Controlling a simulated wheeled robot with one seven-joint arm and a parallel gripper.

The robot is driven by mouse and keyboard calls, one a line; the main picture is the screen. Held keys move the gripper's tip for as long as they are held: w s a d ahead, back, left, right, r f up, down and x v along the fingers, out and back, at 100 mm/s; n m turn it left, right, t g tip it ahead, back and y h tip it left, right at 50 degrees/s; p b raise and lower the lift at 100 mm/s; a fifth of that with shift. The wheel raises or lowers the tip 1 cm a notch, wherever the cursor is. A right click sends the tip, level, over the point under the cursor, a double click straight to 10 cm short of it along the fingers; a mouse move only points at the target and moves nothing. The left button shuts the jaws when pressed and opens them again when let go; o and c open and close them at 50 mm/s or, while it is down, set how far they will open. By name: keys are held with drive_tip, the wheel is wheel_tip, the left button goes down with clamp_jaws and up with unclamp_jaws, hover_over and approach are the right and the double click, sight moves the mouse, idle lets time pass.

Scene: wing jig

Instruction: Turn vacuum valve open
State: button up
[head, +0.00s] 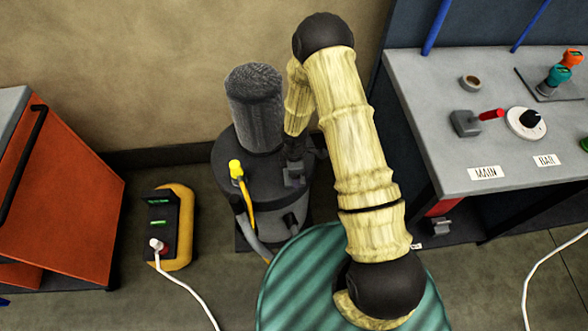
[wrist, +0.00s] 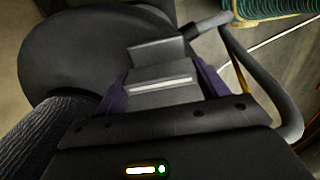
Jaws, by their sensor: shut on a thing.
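The vacuum unit (head: 232,160) is a dark drum with a ribbed grey cylinder (head: 255,108) on top. A yellow lever (head: 239,178) stands at its left side. My gripper (head: 293,172) is down at the drum's right side and is shut on a grey block there. In the wrist view the grey block (wrist: 160,88) shows between the purple finger pads of my gripper (wrist: 163,92). A red lever on a grey body (head: 466,123) sits on the bench behind the MAIN label. I cannot tell which of these is the vacuum valve.
A yellow power box (head: 181,230) with a white cord stands on the floor at left, near an orange cabinet (head: 62,190). The grey bench (head: 430,90) at right carries a dial (head: 526,122). A striped green round top (head: 290,290) lies under my arm.

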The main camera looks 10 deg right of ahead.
drive_tip(key=shift+w, duration=0.1)
drive_tip(key=o, duration=1)
drive_tip(key=shift+r, duration=0.1)
wheel_tip(320, 180, up, 17)
drive_tip(key=shift+r+p, duration=0.1)
drive_tip(key=shift+p, duration=0.75)
drive_tip(key=s+d+r+m+t, duration=0.1)
drive_tip(key=s+d+r+m, duration=0.2)
drive_tip(key=s+r+m, duration=0.1)
drive_tip(key=s+d+r+m+p, duration=0.1)
drive_tip(key=s+d+r+m, duration=0.2)
drive_tip(key=r+m, duration=0.4)
drive_tip(key=s+d+r+m+t, duration=0.1)
drive_tip(key=s+d+r+m, duration=0.2)
drive_tip(key=s+r+m, duration=0.2)
drive_tip(key=shift+s+d+r+m+t, duration=0.15)
drive_tip(key=shift+r+m, duration=0.1)
drive_tip(key=shift+m, duration=0.3)
drive_tip(key=shift+s+d+r+m+t, duration=0.1)
drive_tip(key=shift+r+m+t, duration=0.1)
drive_tip(key=shift+m, duration=0.35)
